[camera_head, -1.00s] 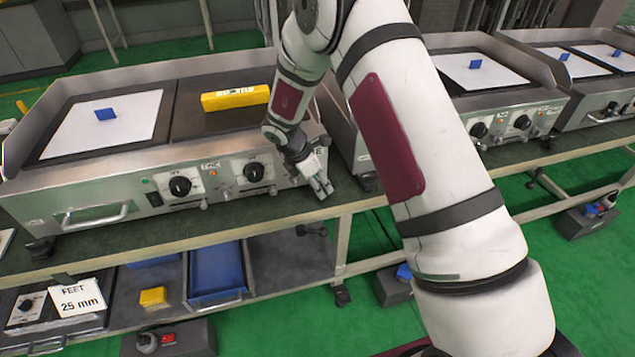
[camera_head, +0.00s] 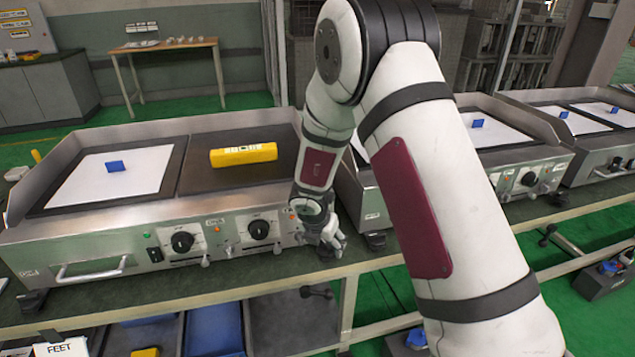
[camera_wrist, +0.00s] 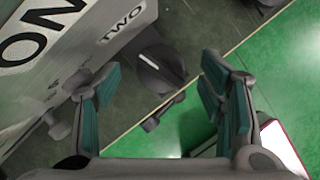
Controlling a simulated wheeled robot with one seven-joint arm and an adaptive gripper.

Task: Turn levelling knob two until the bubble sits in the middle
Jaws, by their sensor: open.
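A dark levelling knob (camera_wrist: 158,70) with a white mark shows in the wrist view, below the word TWO on the griddle body (camera_wrist: 85,45). My gripper (camera_wrist: 160,80) is open, with its teal fingers on either side of the knob in that view. I cannot tell whether they touch it. In the head view my gripper (camera_head: 328,246) is low at the griddle's front right corner and hides that foot. The yellow level (camera_head: 244,155) lies on the dark right plate of the griddle (camera_head: 100,238). Its bubble is too small to read.
A blue block (camera_head: 116,166) sits on the white sheet on the left plate. The griddle stands on a dark green bench (camera_head: 190,288), with bins below. Another griddle (camera_head: 510,150) stands to the right, behind my arm. Green floor shows beyond the bench edge in the wrist view.

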